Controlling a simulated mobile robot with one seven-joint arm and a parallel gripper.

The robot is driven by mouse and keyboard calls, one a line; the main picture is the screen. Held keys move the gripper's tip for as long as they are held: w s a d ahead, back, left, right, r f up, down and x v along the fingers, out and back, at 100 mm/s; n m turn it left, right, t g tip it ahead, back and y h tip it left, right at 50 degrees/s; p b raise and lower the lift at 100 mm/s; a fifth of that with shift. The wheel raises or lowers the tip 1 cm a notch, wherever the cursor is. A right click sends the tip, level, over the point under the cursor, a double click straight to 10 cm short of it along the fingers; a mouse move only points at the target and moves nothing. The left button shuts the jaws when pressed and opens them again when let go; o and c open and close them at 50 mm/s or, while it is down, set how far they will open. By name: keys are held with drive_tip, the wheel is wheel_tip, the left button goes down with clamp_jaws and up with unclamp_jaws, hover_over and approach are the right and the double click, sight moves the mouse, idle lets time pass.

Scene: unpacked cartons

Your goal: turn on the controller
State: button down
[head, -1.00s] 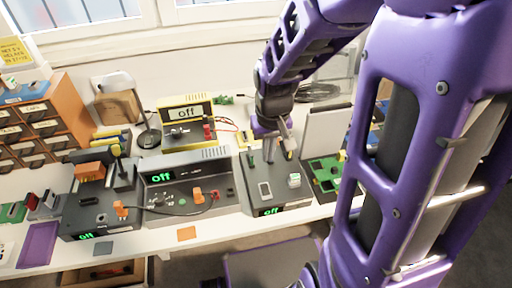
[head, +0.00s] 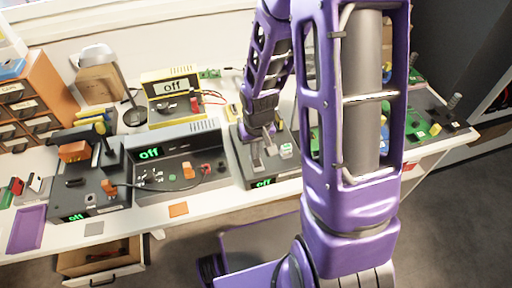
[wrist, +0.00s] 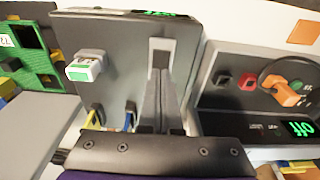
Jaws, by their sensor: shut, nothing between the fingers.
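A dark grey box (head: 244,172), seemingly the controller, stands at the front edge of the bench. Its small front display (head: 263,183) reads green "off". A white and green block (head: 286,150) sits on its top, also in the wrist view (wrist: 84,67). My gripper (head: 264,150) is shut and empty, pointing down at the box top. In the wrist view my gripper (wrist: 158,75) has its fingertips over a pale rectangular plate (wrist: 159,45) on the box, which they partly hide. I cannot tell whether they touch it.
A grey unit (head: 180,170) with a green "off" display stands close left. Another dark box (head: 100,200) with "off" is further left. Green boards (head: 415,130) lie right, partly hidden by my arm.

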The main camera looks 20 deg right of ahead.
drive_tip(key=shift+w+f+b, duration=0.1)
drive_tip(key=shift+f+b, duration=0.25)
drive_tip(key=shift+r, duration=0.15)
drive_tip(key=shift+s+r, duration=0.1)
drive_tip(key=shift+s, duration=0.8)
drive_tip(key=shift+w, duration=0.1)
